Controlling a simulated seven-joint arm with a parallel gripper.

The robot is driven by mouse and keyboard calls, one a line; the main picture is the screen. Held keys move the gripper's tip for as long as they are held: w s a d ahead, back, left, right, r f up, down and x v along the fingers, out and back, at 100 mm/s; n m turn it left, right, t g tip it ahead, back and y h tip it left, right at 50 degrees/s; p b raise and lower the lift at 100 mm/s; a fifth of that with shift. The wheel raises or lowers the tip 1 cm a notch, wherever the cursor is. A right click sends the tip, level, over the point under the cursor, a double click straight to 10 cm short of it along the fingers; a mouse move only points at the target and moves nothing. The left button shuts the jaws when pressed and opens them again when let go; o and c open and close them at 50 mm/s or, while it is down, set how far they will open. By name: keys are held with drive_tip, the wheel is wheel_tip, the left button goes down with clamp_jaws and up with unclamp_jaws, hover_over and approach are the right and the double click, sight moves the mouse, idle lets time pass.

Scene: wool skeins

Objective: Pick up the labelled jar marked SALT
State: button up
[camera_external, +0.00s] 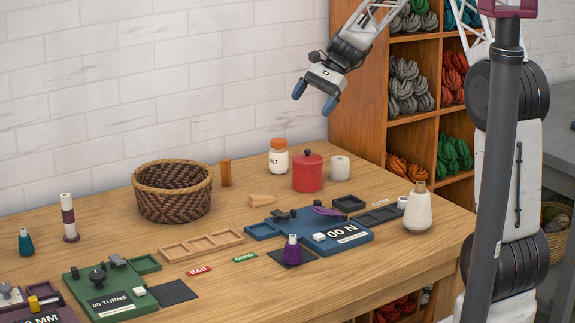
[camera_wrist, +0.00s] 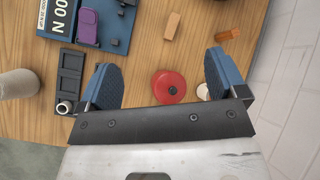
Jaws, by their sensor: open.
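The SALT jar (camera_external: 278,158) is a pale jar with an orange lid, standing upright at the back of the table. Its label is partly readable, ending in "LT". My gripper (camera_external: 315,97) is open and empty, high above the table, up and to the right of the jar in the external view. In the wrist view, my gripper (camera_wrist: 158,62) has its two blue fingers spread wide.
A red lidded canister (camera_external: 308,172) stands close to the jar's right, with a white cylinder (camera_external: 340,168) beyond it. An upright wooden block (camera_external: 225,173) and a woven basket (camera_external: 173,191) stand left. A pale wooden wedge (camera_external: 262,200) lies in front. Wool shelves (camera_external: 370,75) rise behind right.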

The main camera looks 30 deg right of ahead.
drive_tip(key=w+d+f+m+y, duration=0.3)
drive_tip(key=w+d+f+m, duration=0.15)
drive_tip(key=w+f, duration=0.65)
drive_tip(key=m+t+y, duration=0.2)
drive_tip(key=m+t, duration=0.1)
approach(270, 162)
drive_tip(key=shift+w+d+r, duration=0.2)
drive_tip(key=shift+d+r, duration=0.1)
drive_tip(key=shift+d, duration=0.15)
drive_tip(key=shift+g, duration=0.3)
drive_tip(key=shift+x, duration=1.3)
drive_tip(key=shift+x, duration=2.65)
